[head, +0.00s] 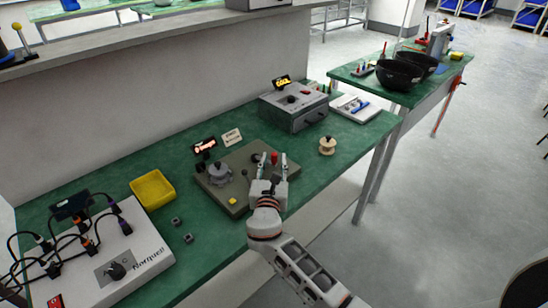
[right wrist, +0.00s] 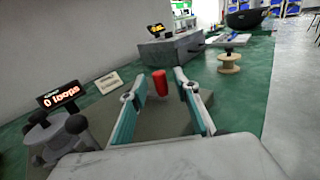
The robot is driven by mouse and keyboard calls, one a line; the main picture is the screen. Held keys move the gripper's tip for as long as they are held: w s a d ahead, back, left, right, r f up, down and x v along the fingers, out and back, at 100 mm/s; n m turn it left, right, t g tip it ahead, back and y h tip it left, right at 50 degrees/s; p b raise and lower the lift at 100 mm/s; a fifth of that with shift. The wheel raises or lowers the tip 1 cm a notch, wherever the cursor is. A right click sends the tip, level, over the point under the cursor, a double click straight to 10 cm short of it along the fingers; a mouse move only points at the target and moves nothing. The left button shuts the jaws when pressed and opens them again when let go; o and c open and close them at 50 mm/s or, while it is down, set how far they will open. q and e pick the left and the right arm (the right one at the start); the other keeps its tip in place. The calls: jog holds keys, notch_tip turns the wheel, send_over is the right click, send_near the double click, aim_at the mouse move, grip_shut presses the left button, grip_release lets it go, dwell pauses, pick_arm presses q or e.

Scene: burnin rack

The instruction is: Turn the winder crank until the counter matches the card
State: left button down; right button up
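The winder is a grey-brown base plate (head: 225,190) with a grey spool (head: 220,174) at its left. Its red crank handle (head: 274,158) stands upright on the plate's right side; it also shows in the right wrist view (right wrist: 160,84). The counter (head: 204,146) shows orange digits; in the right wrist view the counter (right wrist: 58,97) reads "0 loops". A pale card (head: 232,137) stands beside it, its text too small to read. My right gripper (head: 272,161) is open, with a finger on each side of the red handle and visible gaps. My left gripper is out of view.
A yellow bin (head: 152,189) and a white cabled box (head: 110,265) lie left on the green bench. A grey box with a display (head: 294,109) stands behind right. A wooden spool (head: 327,146) sits right of the winder, near the bench's front edge.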

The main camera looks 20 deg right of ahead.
jog(key=v, duration=0.9)
jog(key=shift+s+a, duration=0.15)
jog(key=shift+s, duration=0.2)
